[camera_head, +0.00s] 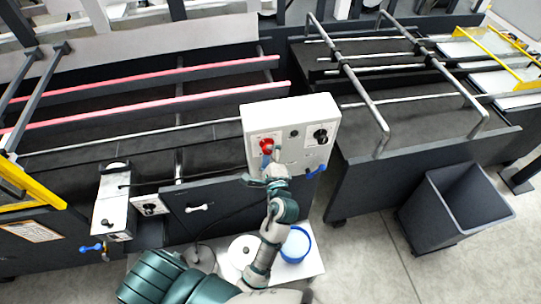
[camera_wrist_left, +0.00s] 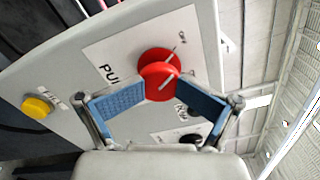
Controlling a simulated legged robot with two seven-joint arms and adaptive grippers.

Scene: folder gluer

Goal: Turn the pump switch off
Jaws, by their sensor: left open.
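The pump switch is a red rotary knob (camera_head: 266,144) on the front of a white control box (camera_head: 290,108). In the left wrist view the red knob (camera_wrist_left: 159,74) sits on a white label whose visible letters begin "PU". Its pale pointer line slants to the upper right; the small position marks are too small to read surely. My left gripper (camera_head: 269,166) is in front of the box. In the left wrist view its blue-padded fingers (camera_wrist_left: 160,104) are open, one on each side of the knob. I cannot tell whether they touch it. My right gripper is not in view.
A black knob (camera_head: 321,134) and a blue handle (camera_head: 317,170) are on the box's right. A yellow button (camera_wrist_left: 37,106) shows in the left wrist view. Machine rails lie behind. A dark bin (camera_head: 455,205) stands on the floor at right; a blue-rimmed tub (camera_head: 296,244) is below.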

